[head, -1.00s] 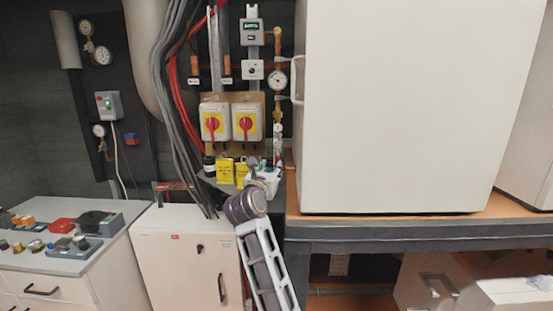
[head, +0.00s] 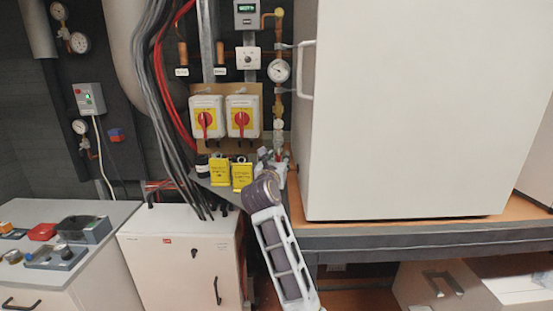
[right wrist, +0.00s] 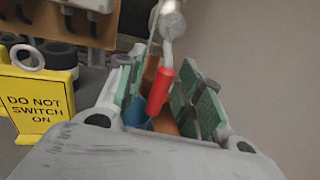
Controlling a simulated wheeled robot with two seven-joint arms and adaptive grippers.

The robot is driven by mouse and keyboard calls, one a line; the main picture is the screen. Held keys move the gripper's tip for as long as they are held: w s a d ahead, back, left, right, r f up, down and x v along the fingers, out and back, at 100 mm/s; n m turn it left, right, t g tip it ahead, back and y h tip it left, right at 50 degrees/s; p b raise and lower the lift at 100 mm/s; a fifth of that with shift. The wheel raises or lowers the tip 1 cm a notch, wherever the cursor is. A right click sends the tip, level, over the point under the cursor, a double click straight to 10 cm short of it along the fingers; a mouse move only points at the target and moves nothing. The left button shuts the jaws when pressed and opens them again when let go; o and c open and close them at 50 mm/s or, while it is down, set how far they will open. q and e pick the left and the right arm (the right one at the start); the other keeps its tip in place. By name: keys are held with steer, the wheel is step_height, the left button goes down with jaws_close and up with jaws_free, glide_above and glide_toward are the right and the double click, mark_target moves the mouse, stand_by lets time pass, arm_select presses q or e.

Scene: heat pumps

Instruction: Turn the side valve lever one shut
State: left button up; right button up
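In the right wrist view, a red-handled valve lever (right wrist: 160,90) hangs from a grey metal fitting (right wrist: 171,22). My right gripper (right wrist: 158,97) is open, with its green-padded fingers on either side of the lever. Gaps show beside the handle, but I cannot tell whether either pad touches it. A blue piece and a copper-coloured pipe show behind the handle. In the head view my right gripper (head: 273,158) is at the foot of the copper pipework (head: 279,104), and the lever is not clearly visible there. My left gripper is not in view.
Yellow warning tags (head: 220,171) stand just left of my right gripper; one reads "DO NOT SWITCH ON" in the right wrist view (right wrist: 40,102). Two red-and-yellow rotary switches (head: 207,119) are above them. A large white cabinet (head: 400,110) closes off the right side.

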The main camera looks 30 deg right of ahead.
steer(key=shift+d, duration=0.1)
steer(key=shift+s+r, duration=0.1)
steer(key=shift+c, duration=0.5)
jaws_close()
